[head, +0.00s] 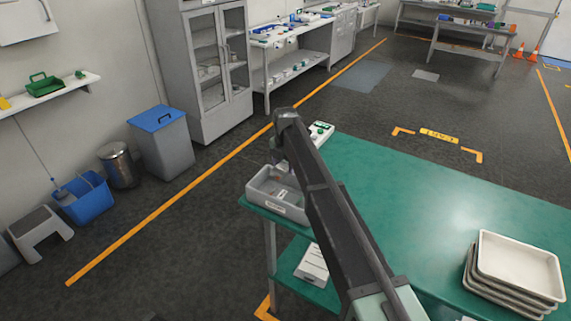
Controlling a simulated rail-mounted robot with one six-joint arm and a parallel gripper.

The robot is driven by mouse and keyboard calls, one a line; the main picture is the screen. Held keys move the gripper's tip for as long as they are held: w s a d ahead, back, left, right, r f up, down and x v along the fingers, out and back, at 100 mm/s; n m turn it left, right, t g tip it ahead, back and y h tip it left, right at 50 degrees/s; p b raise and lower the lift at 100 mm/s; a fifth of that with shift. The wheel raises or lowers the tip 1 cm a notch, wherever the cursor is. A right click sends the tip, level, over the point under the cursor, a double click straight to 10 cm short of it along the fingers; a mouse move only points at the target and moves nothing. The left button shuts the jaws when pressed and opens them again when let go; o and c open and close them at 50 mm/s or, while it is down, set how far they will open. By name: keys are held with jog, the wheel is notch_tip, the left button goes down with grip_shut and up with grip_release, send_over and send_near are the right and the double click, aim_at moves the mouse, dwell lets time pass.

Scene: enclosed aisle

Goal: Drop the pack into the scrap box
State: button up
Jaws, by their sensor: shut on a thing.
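A grey open box (278,208) with a white label on its front stands at the left corner of the green table; I take it for the scrap box. My arm reaches across the table, and its wrist bends down over this box. My gripper (281,166) shows only in part beside my forearm, at the box's far side. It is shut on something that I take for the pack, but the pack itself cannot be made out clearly. Part of the box's inside is hidden by my arm.
A white control box with green buttons (321,131) stands behind the grey box. Stacked trays (516,266) are at the table's right. The green tabletop (420,215) between is clear. A blue-lidded bin (160,140) and a blue bucket (85,198) stand along the left wall.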

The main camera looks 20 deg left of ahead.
aim_at(286, 165)
jog(key=shift+f, duration=0.65)
jog(key=shift+r, duration=0.1)
jog(key=o, duration=1.1)
jog(key=shift+c, duration=0.2)
jog(key=shift+r, duration=0.15)
notch_tip(286, 165, up, 11)
jog(key=p, duration=1)
jog(key=shift+p, duration=0.35)
jog(key=shift+f, duration=0.25)
